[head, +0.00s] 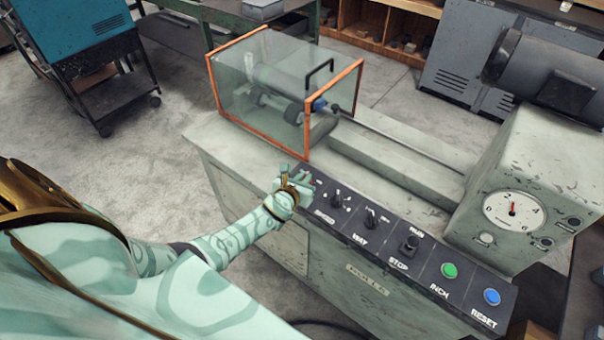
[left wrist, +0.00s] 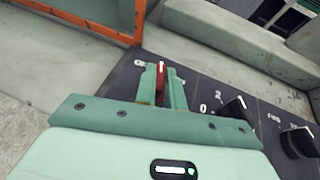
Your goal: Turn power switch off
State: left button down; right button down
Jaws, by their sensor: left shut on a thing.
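The power switch appears to be the small red lever (left wrist: 161,82) with a pale tip, at the left end of the dark control panel. My left gripper (head: 298,177) reaches that end of the panel in the head view. In the left wrist view its two green fingers (left wrist: 162,88) are shut on the red lever, one on each side. The lever's base and most of its label are hidden by the fingers, so I cannot tell its setting. My right gripper is not in view.
A clear guard box with orange edges (head: 308,110) stands just behind the gripper. A gauge housing (head: 530,175) stands at right.

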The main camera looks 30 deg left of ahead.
pick_arm(q)
jog(key=shift+d+r+n+y, duration=0.1)
jog(key=shift+d+n+y, duration=0.1)
jog(key=shift+n+y, duration=0.35)
jog(key=shift+d+n+g+y, duration=0.1)
jog(key=shift+n+g+y, duration=0.3)
jog(key=shift+n+y, duration=0.55)
jog(key=shift+w+d+f+n+g+y, duration=0.1)
jog(key=shift+f+n+g+y, duration=0.15)
jog(key=shift+n+g+y, duration=0.55)
jog(key=shift+r+n+g+y+b, duration=0.1)
jog(key=shift+n+g+y+b, duration=0.2)
jog(key=shift+n+y+b, duration=0.6)
jog(key=c, duration=1.5)
grip_release()
jog(key=shift+w, duration=0.1)
jog(key=shift+r, duration=0.1)
